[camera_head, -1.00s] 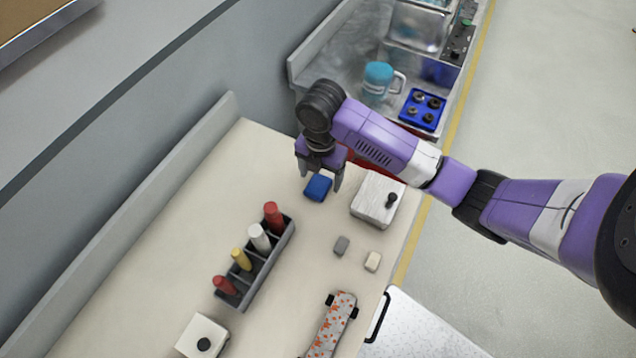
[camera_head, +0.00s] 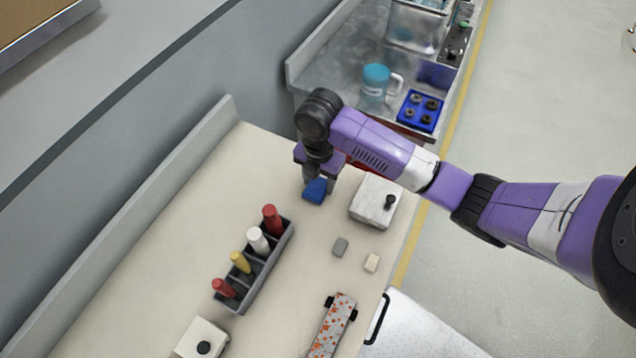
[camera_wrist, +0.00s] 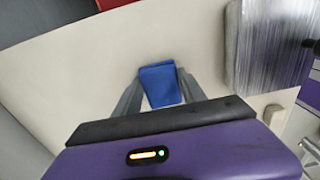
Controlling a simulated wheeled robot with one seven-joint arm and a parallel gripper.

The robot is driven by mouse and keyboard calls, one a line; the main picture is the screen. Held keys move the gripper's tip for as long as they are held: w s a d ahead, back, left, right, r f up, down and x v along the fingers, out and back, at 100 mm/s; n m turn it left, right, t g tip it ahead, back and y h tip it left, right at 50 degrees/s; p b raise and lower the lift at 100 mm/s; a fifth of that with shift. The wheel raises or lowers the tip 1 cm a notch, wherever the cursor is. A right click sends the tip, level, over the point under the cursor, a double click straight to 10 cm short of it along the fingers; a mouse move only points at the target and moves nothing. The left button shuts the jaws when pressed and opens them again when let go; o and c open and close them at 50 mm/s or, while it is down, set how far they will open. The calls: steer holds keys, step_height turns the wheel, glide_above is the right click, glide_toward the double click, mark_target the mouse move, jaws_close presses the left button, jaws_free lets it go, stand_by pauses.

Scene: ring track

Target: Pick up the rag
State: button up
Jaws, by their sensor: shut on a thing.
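The rag is a small blue folded cloth (camera_head: 315,190) at the far end of the cream table. My gripper (camera_head: 317,182) is right over it, pointing down, with its fingers closed around it. In the wrist view the blue rag (camera_wrist: 161,85) sits between the two grey fingers of my gripper (camera_wrist: 160,92), touching both sides. The rag looks pinched and tilted. Whether its lower edge still touches the table cannot be told.
A white box with a black knob (camera_head: 376,201) stands close to the right of the rag. A grey divided tray (camera_head: 262,275) with colored cylinders is nearer.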

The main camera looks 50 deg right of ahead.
mark_target(319, 183)
step_height(319, 183, up, 20)
steer(key=shift+p, duration=0.35)
